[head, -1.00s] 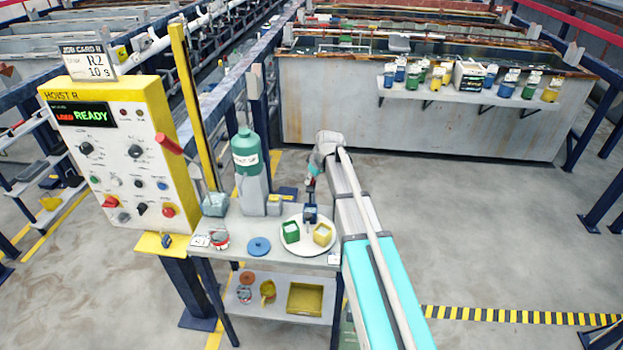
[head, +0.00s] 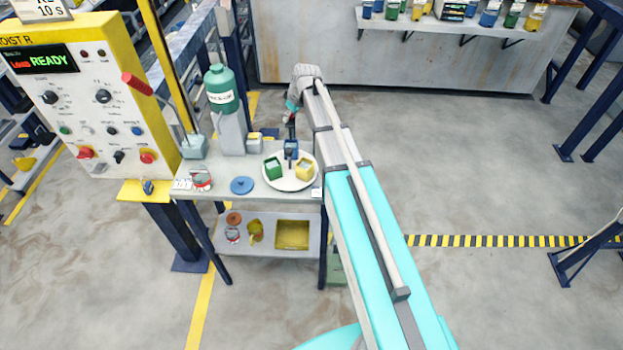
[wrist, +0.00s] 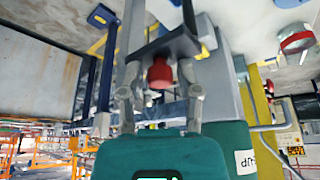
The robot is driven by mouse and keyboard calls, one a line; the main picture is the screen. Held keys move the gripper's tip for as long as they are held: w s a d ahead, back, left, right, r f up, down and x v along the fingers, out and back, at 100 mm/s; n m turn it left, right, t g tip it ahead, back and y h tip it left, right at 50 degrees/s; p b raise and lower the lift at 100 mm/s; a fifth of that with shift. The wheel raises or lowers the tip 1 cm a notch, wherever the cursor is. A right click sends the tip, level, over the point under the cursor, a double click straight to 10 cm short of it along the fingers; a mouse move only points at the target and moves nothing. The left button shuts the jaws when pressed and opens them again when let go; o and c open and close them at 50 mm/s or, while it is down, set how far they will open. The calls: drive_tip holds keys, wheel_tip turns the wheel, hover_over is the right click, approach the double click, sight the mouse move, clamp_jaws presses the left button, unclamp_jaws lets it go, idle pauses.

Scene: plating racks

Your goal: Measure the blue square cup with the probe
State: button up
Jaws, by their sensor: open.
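The blue square cup (head: 291,149) stands on a round white plate (head: 272,181) on the table, at the back between the green and yellow square cups. Something dark shows at its top, too small to make out. My gripper (head: 290,132) is just behind and above it, small and partly hidden; contact cannot be told. In the wrist view my gripper (wrist: 160,62) has its grey fingers spread. A red knob-like part (wrist: 160,73) shows between them; whether it belongs to the probe is unclear. I cannot identify the probe for sure.
The green cup (head: 273,169) and yellow cup (head: 304,169) stand close by on the plate. A green bottle (head: 221,90) stands at the table's back left, and a blue disc (head: 242,185) lies left of the plate. The control panel (head: 85,95) is further left.

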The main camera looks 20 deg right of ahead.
sight(293, 120)
drive_tip(key=shift+f+b, duration=2.05)
drive_tip(key=shift+f, duration=0.25)
drive_tip(key=shift+r+p, duration=0.5)
drive_tip(key=shift+p, duration=0.05)
drive_tip(key=p+v, duration=1.2)
drive_tip(key=v, duration=0.2)
drive_tip(key=s+a+f+m+g+h+b, duration=0.1)
drive_tip(key=s+f, duration=0.5)
drive_tip(key=s, duration=0.6)
drive_tip(key=s+a+f+m+g+h+b, duration=0.1)
drive_tip(key=s+a+f+m+g+b, duration=0.1)
drive_tip(key=s+f+m+b, duration=0.3)
drive_tip(key=shift+s+a+f+m+g+h+b, duration=0.5)
drive_tip(key=shift+s+b, duration=1.3)
drive_tip(key=shift+s, duration=2)
drive_tip(key=shift+d+r, duration=0.15)
